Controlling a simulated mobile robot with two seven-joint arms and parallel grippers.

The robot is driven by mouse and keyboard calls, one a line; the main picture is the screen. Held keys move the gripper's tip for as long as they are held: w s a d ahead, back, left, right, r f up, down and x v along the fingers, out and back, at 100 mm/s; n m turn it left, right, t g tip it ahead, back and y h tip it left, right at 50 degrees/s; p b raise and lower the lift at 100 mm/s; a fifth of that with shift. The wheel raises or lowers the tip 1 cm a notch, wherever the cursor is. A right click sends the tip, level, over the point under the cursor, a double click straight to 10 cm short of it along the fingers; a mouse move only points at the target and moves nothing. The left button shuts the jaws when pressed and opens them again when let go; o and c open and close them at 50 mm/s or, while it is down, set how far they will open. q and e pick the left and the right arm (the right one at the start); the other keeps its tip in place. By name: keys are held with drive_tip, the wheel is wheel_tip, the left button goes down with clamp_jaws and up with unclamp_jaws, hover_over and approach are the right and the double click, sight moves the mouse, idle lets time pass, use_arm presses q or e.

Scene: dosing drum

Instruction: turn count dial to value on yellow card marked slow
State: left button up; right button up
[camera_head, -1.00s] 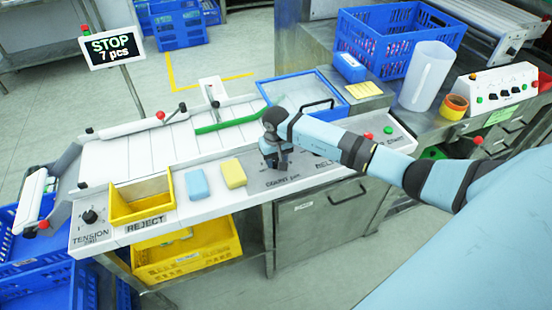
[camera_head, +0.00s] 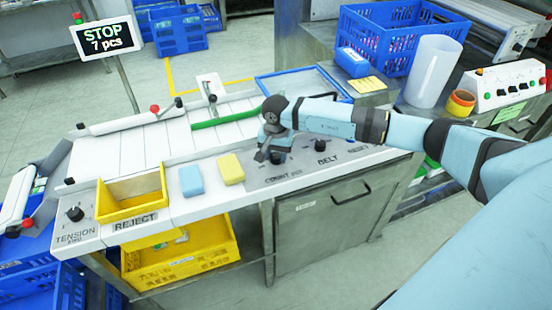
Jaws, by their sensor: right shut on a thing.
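My right gripper (camera_head: 268,153) is at the count dial (camera_head: 278,158) on the grey panel, above the label COUNT. It is shut on the dial, and its fingers hide part of the knob. The dial's pointer setting is too small to read. A yellow card (camera_head: 367,84) lies on the metal top at the back right, with writing too small to read. The display sign (camera_head: 104,38) reads STOP, 7 pcs. My left gripper is not in view.
The belt dial (camera_head: 320,145) stands just right of my gripper. Yellow (camera_head: 231,169) and blue (camera_head: 191,181) blocks lie to the left, beside a yellow reject bin (camera_head: 131,199). A tension dial (camera_head: 75,213) is at far left. A blue crate (camera_head: 385,40) stands behind.

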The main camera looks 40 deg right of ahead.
drive_tip(key=m+b, duration=0.1)
drive_tip(key=m, duration=0.1)
drive_tip(key=shift+m, duration=0.4)
drive_tip(key=m, duration=0.3)
drive_tip(key=shift+m+b, duration=0.3)
drive_tip(key=shift+b, duration=0.05)
drive_tip(key=m, duration=0.2)
drive_tip(key=shift+m, duration=0.4)
drive_tip(key=m, duration=0.3)
drive_tip(key=shift+m+b, duration=0.3)
drive_tip(key=shift+b, duration=0.05)
drive_tip(key=m, duration=0.9)
drive_tip(key=shift+m+p, duration=0.3)
drive_tip(key=shift+m, duration=1.2)
